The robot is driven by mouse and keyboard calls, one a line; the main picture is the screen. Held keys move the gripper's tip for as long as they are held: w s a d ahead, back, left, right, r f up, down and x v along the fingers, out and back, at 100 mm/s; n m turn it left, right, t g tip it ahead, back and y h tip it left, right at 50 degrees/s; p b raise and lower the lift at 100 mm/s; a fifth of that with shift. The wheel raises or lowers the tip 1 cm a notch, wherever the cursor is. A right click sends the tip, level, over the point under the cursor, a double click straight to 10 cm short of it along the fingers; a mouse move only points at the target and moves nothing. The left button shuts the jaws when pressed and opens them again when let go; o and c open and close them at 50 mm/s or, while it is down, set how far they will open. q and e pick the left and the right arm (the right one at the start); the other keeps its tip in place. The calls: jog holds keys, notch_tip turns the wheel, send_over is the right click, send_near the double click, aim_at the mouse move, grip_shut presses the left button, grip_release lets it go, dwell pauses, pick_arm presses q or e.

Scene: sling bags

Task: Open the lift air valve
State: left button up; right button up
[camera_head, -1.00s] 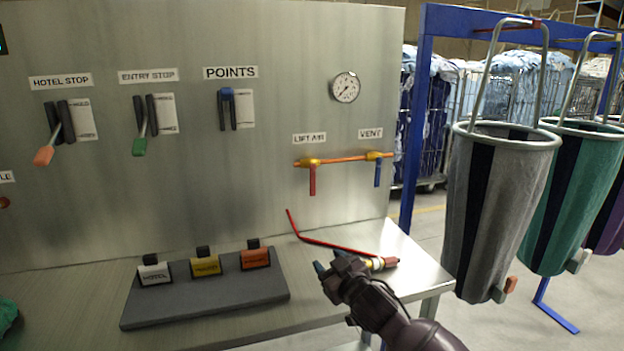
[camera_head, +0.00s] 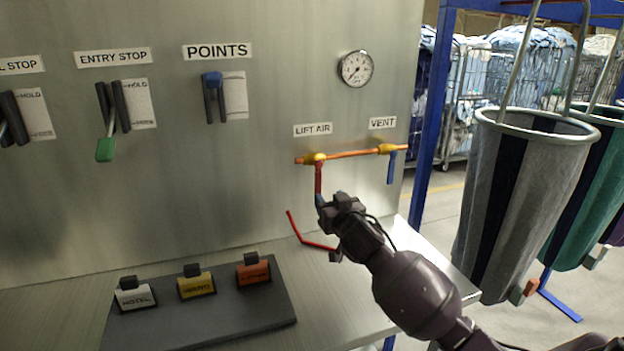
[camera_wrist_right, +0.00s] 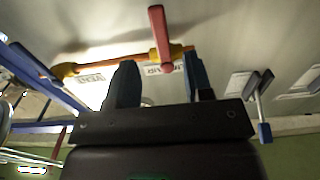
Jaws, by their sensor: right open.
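The lift air valve has a red lever (camera_head: 318,178) hanging straight down from a yellow fitting (camera_head: 314,159) on the orange pipe (camera_head: 350,154), under the "LIFT AIR" label (camera_head: 313,129). My right gripper (camera_head: 326,203) is at the lever's lower end in the head view and hides its tip. In the right wrist view, the red lever (camera_wrist_right: 161,38) lies ahead of and between the two open fingers of the gripper (camera_wrist_right: 158,80). I cannot tell whether they touch it. The blue vent lever (camera_head: 391,167) hangs down at the pipe's right end. My left gripper is not in view.
A pressure gauge (camera_head: 356,69) sits above the pipe. A dark block with several tags (camera_head: 240,312) stands at left. Grey (camera_head: 480,190) and green bags hang at right.

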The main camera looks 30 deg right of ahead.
aim_at(319, 187)
jog(key=x, duration=1)
jog(key=shift+w+a, duration=0.1)
grip_shut()
